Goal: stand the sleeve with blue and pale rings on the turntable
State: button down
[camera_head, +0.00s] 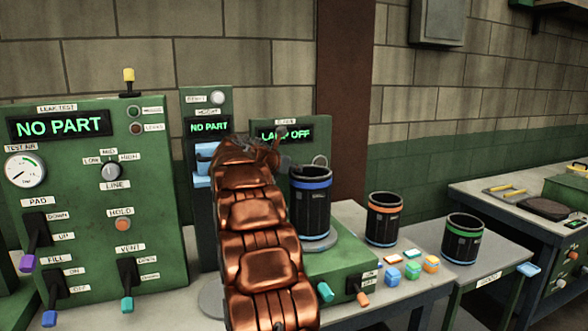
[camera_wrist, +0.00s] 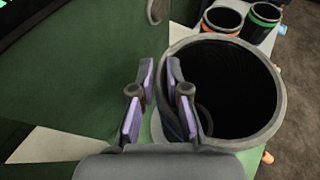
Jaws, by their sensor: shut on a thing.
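The black sleeve (camera_head: 311,205) has a blue ring near its top and a pale ring low down. It stands upright over the grey turntable disc (camera_head: 318,244) on the green machine, and its base looks level with the disc. In the wrist view the sleeve's open mouth (camera_wrist: 228,92) faces the camera. My gripper (camera_wrist: 160,105) is shut on the sleeve's wall at the left, with one purple-padded finger outside and the other over the bore side. In the head view my copper arm hides most of the gripper and the machine's left part.
A sleeve with an orange ring (camera_head: 384,220) and one with a green ring (camera_head: 462,240) stand to the right. Small coloured blocks (camera_head: 411,270) lie in front of them. The leak-test panel (camera_head: 85,200) stands at the left. A lit sign (camera_head: 283,134) reads LAMP OFF.

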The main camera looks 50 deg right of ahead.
dwell(0.4)
jog(key=c, duration=1.2)
grip_release()
jog(key=shift+f, duration=0.1)
jog(key=b+v, duration=0.2)
jog(key=v, duration=1)
jog(key=s+a+f+m+y, duration=0.45)
jog(key=a+f, duration=0.35)
jog(key=a, duration=0.4)
jog(key=s+a+f+m+y, duration=0.4)
jog(key=a+f, duration=0.4)
jog(key=a, duration=0.4)
jog(key=s+a+f+m+y, duration=0.1)
jog(key=s+a+f+m, duration=0.2)
jog(key=s+a, duration=0.5)
jog(key=s+a+f+m+g+y, duration=0.1)
jog(key=s+a+f+m+y, duration=0.1)
jog(key=s+a+f, duration=0.3)
jog(key=s+a+f+m+g+y, duration=0.1)
jog(key=s+a+f+m, duration=0.3)
jog(key=s+a, duration=0.6)
jog(key=shift+s+a+f+m+y, duration=0.2)
jog(key=shift+a+y, duration=0.1)
jog(key=shift+a, duration=0.15)
jog(key=shift+s+a+f+m+y, duration=0.15)
jog(key=shift+a+f+y, duration=0.1)
jog(key=shift+a, duration=0.2)
